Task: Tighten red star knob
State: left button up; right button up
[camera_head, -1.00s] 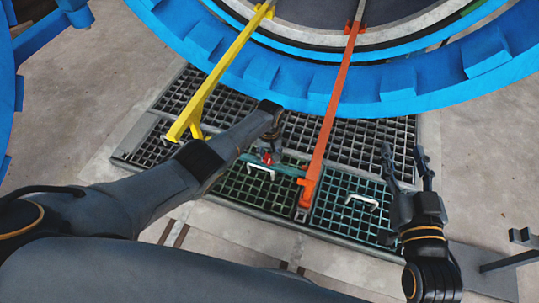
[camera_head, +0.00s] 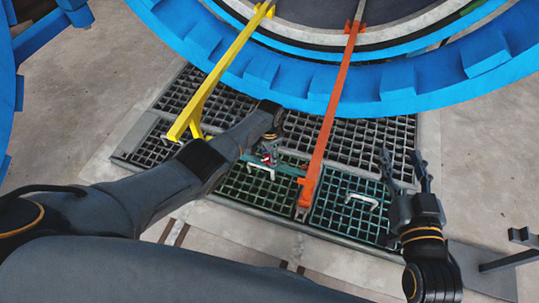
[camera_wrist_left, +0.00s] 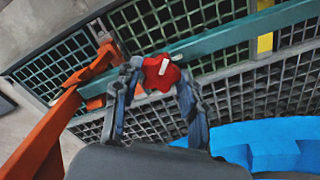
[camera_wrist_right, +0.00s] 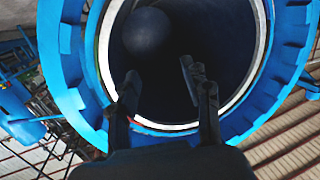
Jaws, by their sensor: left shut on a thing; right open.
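The red star knob (camera_wrist_left: 160,73) sits between the fingers of my left gripper (camera_wrist_left: 157,80) in the left wrist view, by a teal bar (camera_wrist_left: 215,42). A pale mark shows on its face. The left fingers are shut on it from both sides. In the head view the knob (camera_head: 267,158) is small and partly hidden by my left gripper (camera_head: 268,148). My right gripper (camera_head: 404,165) is open and empty, held up over the right side of the grating. In the right wrist view its fingers (camera_wrist_right: 162,88) are apart with nothing between them.
A yellow rail (camera_head: 217,75) and an orange rail (camera_head: 329,110) run from the blue ring (camera_head: 330,88) down over the floor grating (camera_head: 360,140). White handles (camera_head: 361,200) stand on the grating panels. The wrist view shows the round dark vessel opening (camera_wrist_right: 170,60).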

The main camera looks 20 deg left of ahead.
pick_arm(q)
jog(key=m, duration=0.4)
jog(key=shift+m, duration=0.3)
jog(key=m, duration=0.4)
jog(key=shift+m, duration=0.6)
pick_arm(e)
jog(key=shift+w+a+r+t, duration=0.1)
jog(key=shift+r+t, duration=0.15)
jog(key=shift+r, duration=0.25)
jog(key=shift+w+a+r+t, duration=0.1)
jog(key=shift+r+t, duration=0.15)
jog(key=shift+r, duration=0.2)
jog(key=shift+f, duration=0.1)
pick_arm(q)
jog(key=o, duration=1.2)
jog(key=shift+c, duration=0.2)
pick_arm(e)
jog(key=shift+f, duration=0.1)
